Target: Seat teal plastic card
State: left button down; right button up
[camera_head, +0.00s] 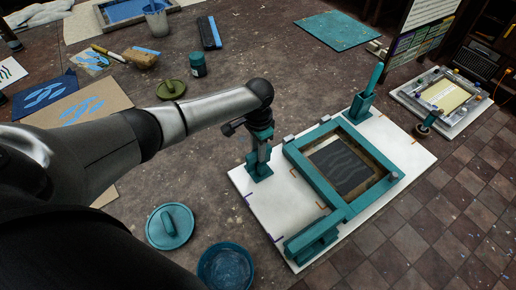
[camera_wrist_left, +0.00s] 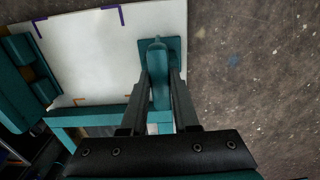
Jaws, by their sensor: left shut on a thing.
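My left gripper (camera_head: 260,148) points down at the board's left part and is shut on a teal upright handle (camera_wrist_left: 157,75). The handle rises from a square teal base (camera_wrist_left: 174,50) on the board (camera_wrist_left: 90,50). The fingers hide part of the handle. Purple corner marks show on the board in the wrist view. My right gripper is not in view.
A teal holder with a tall handle (camera_head: 375,85) stands at the board's far edge. A teal lid (camera_head: 170,226) and blue bowl (camera_head: 226,267) lie left of the board. A jar (camera_head: 197,65) and printed sheets lie farther back. Another framed board (camera_head: 440,98) is at right.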

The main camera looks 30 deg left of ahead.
pick_arm(q)
jog(key=shift+f+b, duration=0.35)
jog(key=shift+f, duration=0.35)
jog(key=c, duration=0.6)
grip_release()
jog(key=shift+r, duration=0.15)
notch_tip(320, 180, up, 15)
jog(key=shift+r+p, duration=0.1)
jog(key=shift+p, duration=0.5)
